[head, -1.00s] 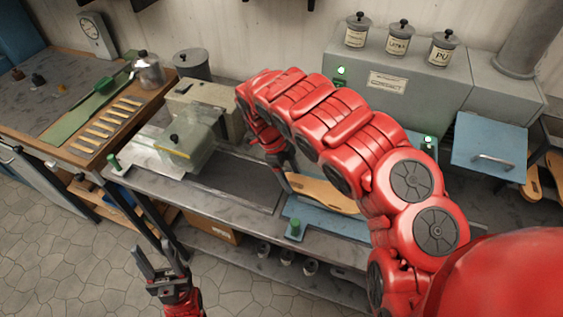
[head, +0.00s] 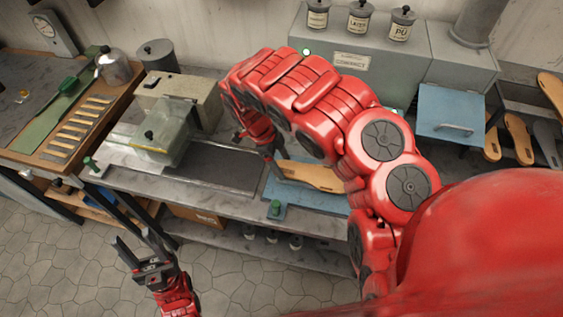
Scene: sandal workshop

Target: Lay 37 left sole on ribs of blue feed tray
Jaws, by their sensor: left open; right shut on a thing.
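A tan sole (head: 312,176) lies low over the blue feed tray (head: 308,199), its right part hidden behind my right arm. My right gripper (head: 270,154) is shut on the left end of the sole. The sole looks nearly level; I cannot tell whether it touches the tray's ribs, which are hidden. I cannot read a size on it. My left gripper (head: 135,243) is open and empty, over the floor in front of the bench.
A translucent guarded press (head: 165,135) stands left of a dark bench panel (head: 215,165). A green knob (head: 275,208) sits at the tray's front left corner. The grey contact machine (head: 375,65) stands behind. More soles (head: 518,138) hang at the right.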

